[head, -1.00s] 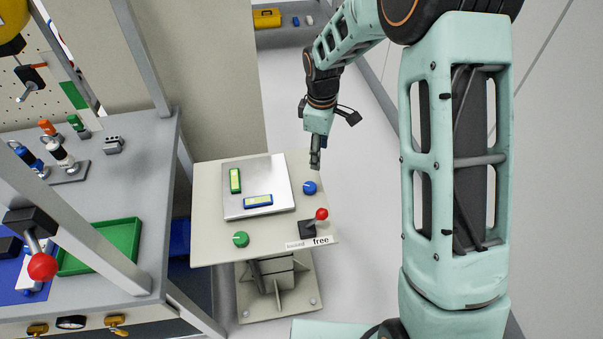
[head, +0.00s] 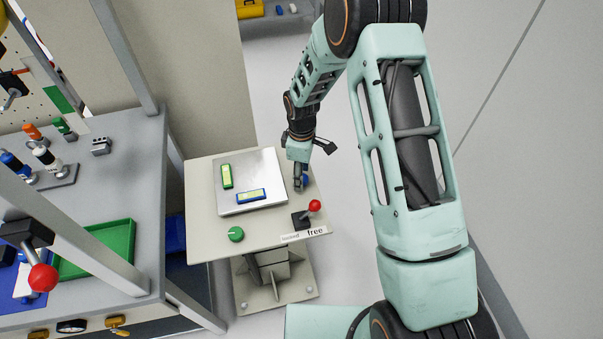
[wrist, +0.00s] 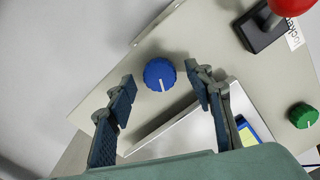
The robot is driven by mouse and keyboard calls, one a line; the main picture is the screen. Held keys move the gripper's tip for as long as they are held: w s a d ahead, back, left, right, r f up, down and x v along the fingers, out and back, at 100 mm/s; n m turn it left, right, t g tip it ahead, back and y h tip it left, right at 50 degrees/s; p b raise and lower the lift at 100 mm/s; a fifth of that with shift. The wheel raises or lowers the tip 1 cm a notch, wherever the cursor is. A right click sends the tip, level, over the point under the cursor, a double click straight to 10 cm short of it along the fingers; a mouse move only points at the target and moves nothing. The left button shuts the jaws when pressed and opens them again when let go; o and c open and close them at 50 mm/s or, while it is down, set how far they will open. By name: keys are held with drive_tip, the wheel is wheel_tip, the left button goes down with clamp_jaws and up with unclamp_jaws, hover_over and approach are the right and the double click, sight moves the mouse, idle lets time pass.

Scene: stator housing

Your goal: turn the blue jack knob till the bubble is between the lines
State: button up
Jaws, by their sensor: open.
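The blue jack knob (wrist: 159,75) sits on the table top and shows whole in the wrist view, its white mark pointing down the picture. My gripper (wrist: 160,84) is open and empty, its two fingers apart on either side of the knob in that view; contact cannot be made out. In the head view my gripper (head: 299,186) is low over the table's right side and mostly hides the blue knob (head: 306,180). A blue-framed level (head: 251,196) and a green-framed level (head: 227,176) lie on the metal plate (head: 265,169). Their bubbles are too small to read.
A green knob (head: 236,234) is at the table's front left. A red-balled lever (head: 314,206) stands close to my gripper, by a label reading "free". The workbench (head: 130,168) with a green tray (head: 127,222) is to the left.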

drive_tip(key=shift+f, duration=0.25)
drive_tip(key=shift+c, duration=0.4)
drive_tip(key=c, duration=1.1)
drive_tip(key=shift+f+b, duration=0.1)
drive_tip(key=shift+b, duration=0.2)
